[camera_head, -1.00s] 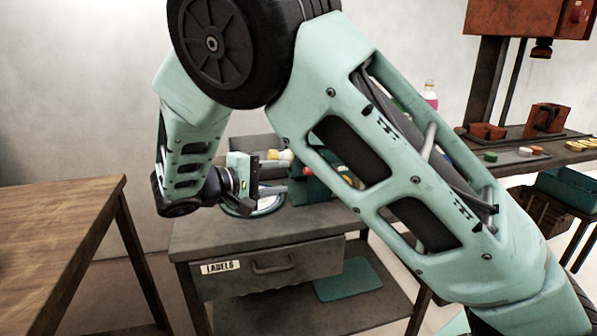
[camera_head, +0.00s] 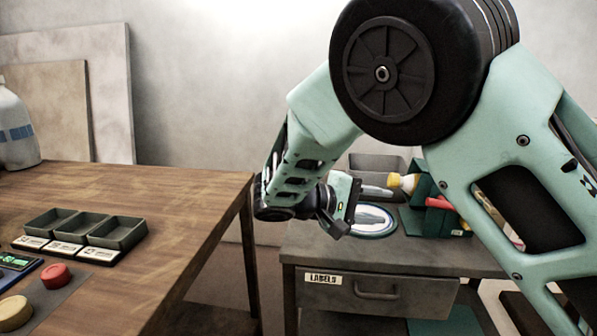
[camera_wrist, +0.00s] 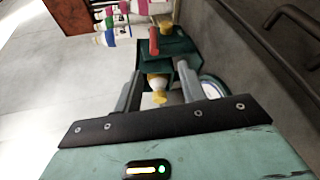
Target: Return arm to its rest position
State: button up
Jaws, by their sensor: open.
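My gripper (camera_head: 372,207) is in the head view above the grey labels bench (camera_head: 330,248), beside a round white plate-like item (camera_head: 374,221). In the wrist view my gripper (camera_wrist: 172,92) has its two fingers apart with nothing held between them. Beyond the fingers is a dark green holder (camera_wrist: 178,48) with a yellow-tipped white bottle (camera_wrist: 158,84) and a red-handled item (camera_wrist: 154,42). My bent arm covers part of the bench in the head view.
A wooden table (camera_head: 170,205) stands at the left with small grey trays (camera_head: 118,232), red and tan round pieces and a large white jug (camera_head: 14,130). A grey bin (camera_head: 377,166) sits at the bench's back. A gap separates table and bench.

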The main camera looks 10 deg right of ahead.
jog(key=s+a+f+n+g+y, duration=0.1)
jog(key=s+a+n+y, duration=0.15)
jog(key=s+y, duration=0.45)
jog(key=s+a+f+n+y, duration=0.1)
jog(key=s+a+f+y, duration=0.2)
jog(key=s, duration=0.9)
jog(key=s+a+n+g+y, duration=0.1)
jog(key=s+a+y, duration=0.2)
jog(key=s+y, duration=0.45)
notch_tip(320, 180, up, 20)
jog(key=s+h+p, duration=0.1)
jog(key=s+p, duration=0.1)
jog(key=p, duration=1.8)
jog(key=shift+d+f+h, duration=0.1)
jog(key=shift+h, duration=0.15)
